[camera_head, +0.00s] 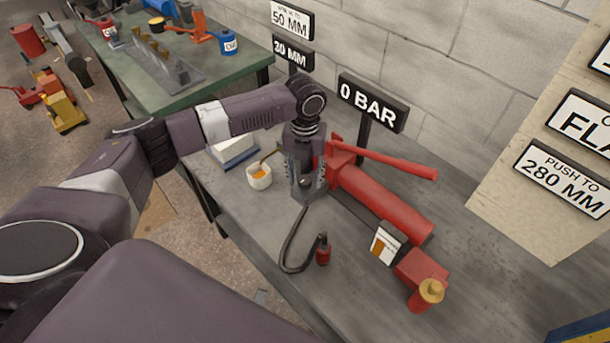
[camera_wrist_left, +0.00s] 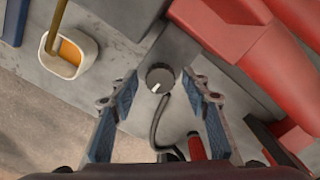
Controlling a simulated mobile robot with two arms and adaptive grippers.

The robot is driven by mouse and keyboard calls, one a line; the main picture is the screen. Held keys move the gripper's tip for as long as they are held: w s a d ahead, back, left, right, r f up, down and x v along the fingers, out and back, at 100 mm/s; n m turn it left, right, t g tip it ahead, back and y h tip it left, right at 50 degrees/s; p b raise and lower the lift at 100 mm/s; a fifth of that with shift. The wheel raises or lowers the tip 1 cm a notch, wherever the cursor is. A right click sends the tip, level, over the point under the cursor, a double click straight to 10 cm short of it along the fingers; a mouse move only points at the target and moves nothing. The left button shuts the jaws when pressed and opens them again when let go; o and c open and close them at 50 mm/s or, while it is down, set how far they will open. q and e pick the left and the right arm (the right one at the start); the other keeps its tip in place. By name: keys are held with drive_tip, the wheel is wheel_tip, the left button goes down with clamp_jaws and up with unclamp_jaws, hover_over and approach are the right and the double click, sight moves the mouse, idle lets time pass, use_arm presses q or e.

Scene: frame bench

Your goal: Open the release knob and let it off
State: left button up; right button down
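The release knob (camera_wrist_left: 160,77) is a small dark round knob with a white mark, on a grey block of the red hand pump (camera_head: 385,200). In the left wrist view it lies between the fingertips of my left gripper (camera_wrist_left: 164,88), with gaps on both sides. The fingers are apart and hold nothing. In the head view my left gripper (camera_head: 305,190) points down at the pump's near left end and largely covers that block. The pump has a long red handle (camera_head: 390,163). A sign behind it (camera_head: 373,103) reads 0 BAR. My right gripper is not in view.
A white cup (camera_head: 259,181) with orange contents and a stick stands left of the gripper. A black hose (camera_head: 289,245) ends in a red fitting (camera_head: 323,251). The bench front right is clear.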

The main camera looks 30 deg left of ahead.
use_arm(q)
drive_tip(key=c, duration=0.8)
drive_tip(key=shift+c, duration=1.1)
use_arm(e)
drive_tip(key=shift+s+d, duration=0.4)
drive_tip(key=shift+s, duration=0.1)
